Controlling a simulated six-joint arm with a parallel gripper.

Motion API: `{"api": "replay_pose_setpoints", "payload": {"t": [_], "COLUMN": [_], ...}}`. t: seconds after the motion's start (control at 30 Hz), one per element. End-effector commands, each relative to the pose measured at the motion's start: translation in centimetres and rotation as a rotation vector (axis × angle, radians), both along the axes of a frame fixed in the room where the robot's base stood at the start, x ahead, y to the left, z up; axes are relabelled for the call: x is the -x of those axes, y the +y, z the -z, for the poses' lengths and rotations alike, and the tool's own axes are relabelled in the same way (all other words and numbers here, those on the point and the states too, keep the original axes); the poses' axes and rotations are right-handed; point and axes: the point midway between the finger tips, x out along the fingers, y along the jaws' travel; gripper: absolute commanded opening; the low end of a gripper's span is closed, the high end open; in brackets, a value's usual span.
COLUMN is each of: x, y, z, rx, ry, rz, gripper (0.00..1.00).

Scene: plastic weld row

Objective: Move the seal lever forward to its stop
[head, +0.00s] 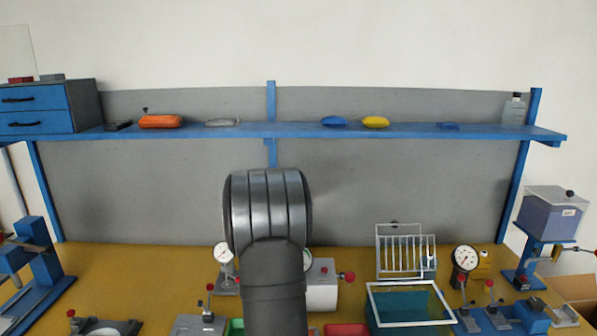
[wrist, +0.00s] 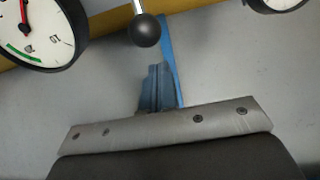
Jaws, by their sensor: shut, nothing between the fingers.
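In the wrist view, a round black knob (wrist: 145,30) on a bright metal rod stands beyond my gripper (wrist: 157,68). It looks like a lever's end, but no label shows whether it is the seal lever. My gripper's narrow blue-grey fingers are shut and empty, with a visible gap in the picture between their tips and the knob. In the head view my arm hides the gripper and whatever is directly in front of it. Other small levers with red knobs stand on the bench, one (head: 210,288) left of my arm and one (head: 489,284) at the right.
A dial gauge (wrist: 40,30) and part of another (wrist: 275,3) flank the knob. On the yellow bench (head: 130,270) stand a white wire rack (head: 405,252), a teal bin (head: 408,312) and a gauge stand (head: 466,258). A blue shelf (head: 290,130) crosses behind.

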Motion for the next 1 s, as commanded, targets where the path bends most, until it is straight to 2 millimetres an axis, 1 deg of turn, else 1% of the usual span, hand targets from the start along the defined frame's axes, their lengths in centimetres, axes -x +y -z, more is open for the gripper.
{"api": "replay_pose_setpoints", "payload": {"t": [0.17,0.63,1.0], "x": [0.0,0.0,0.1], "y": [0.0,0.0,0.0], "z": [0.7,3.5,4.0], "rx": [0.0,0.001,0.001], "ry": [0.002,0.002,0.004], "rz": [0.0,-0.001,0.001], "gripper": [0.0,0.0,0.0]}}
